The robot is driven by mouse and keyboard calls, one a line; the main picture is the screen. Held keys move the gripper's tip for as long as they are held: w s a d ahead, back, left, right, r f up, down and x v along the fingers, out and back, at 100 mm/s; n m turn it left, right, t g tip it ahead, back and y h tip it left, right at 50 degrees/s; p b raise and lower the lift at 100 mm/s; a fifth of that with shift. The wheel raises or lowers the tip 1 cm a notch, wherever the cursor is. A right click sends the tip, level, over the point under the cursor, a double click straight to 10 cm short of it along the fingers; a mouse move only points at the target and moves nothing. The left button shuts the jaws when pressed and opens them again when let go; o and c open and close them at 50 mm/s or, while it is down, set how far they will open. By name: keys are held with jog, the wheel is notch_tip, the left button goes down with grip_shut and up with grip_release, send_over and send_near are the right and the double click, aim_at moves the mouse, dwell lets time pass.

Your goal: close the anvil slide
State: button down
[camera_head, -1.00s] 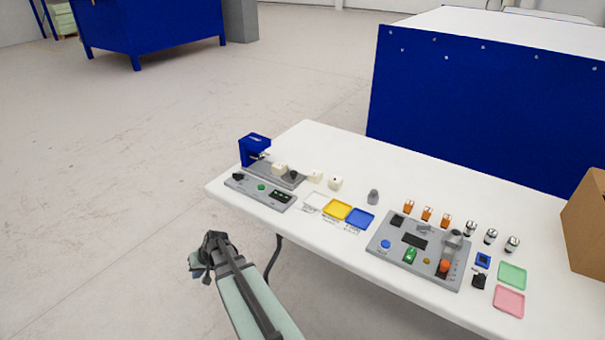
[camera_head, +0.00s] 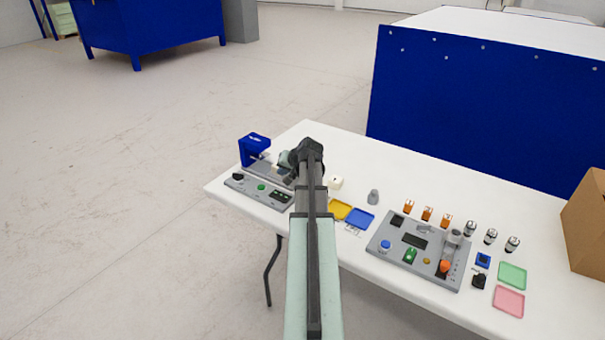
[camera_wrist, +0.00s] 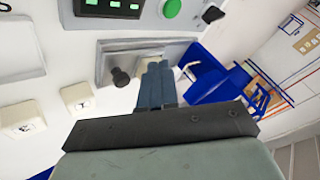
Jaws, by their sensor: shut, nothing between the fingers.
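The blue press (camera_head: 254,147) stands at the left end of the white table, on a grey base. In the wrist view the blue press (camera_wrist: 208,78) is right of my fingers. The anvil slide (camera_wrist: 118,58), a grey plate with a black knob (camera_wrist: 121,77), extends to the left, away from the press. My gripper (camera_wrist: 156,72) is shut and empty, with its fingers over the slide area between knob and press. I cannot tell whether they touch anything. In the head view my gripper (camera_head: 284,161) and arm hide the knob and much of the slide.
A control panel (camera_head: 259,190) with a green button lies in front of the press. Cream blocks (camera_wrist: 78,97) sit beside the slide's knob end. Yellow (camera_head: 340,209) and blue (camera_head: 360,218) trays and a second grey device (camera_head: 415,250) lie to the right.

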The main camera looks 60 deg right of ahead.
jog(key=s+d+r+m+g+h, duration=0.1)
jog(key=s+d, duration=0.3)
jog(key=s, duration=0.2)
jog(key=s+d+r+m+g, duration=0.1)
jog(key=s+d, duration=0.2)
jog(key=s, duration=0.3)
send_near(297, 177)
jog(key=f, duration=0.1)
jog(key=s+d+f, duration=0.2)
jog(key=shift+s+d+f, duration=0.1)
jog(key=shift+s+f, duration=0.05)
jog(key=shift+f, duration=0.15)
jog(key=shift+w+a, duration=0.2)
jog(key=shift+w, duration=0.35)
jog(key=shift+w+a, duration=0.15)
jog(key=shift+w, duration=0.4)
jog(key=shift+w+a, duration=0.25)
jog(key=shift+w, duration=0.55)
jog(key=shift+w, duration=0.1)
jog(key=w, duration=1)
jog(key=shift+d, duration=0.1)
jog(key=shift+w+r, duration=0.1)
jog(key=shift+w, duration=0.35)
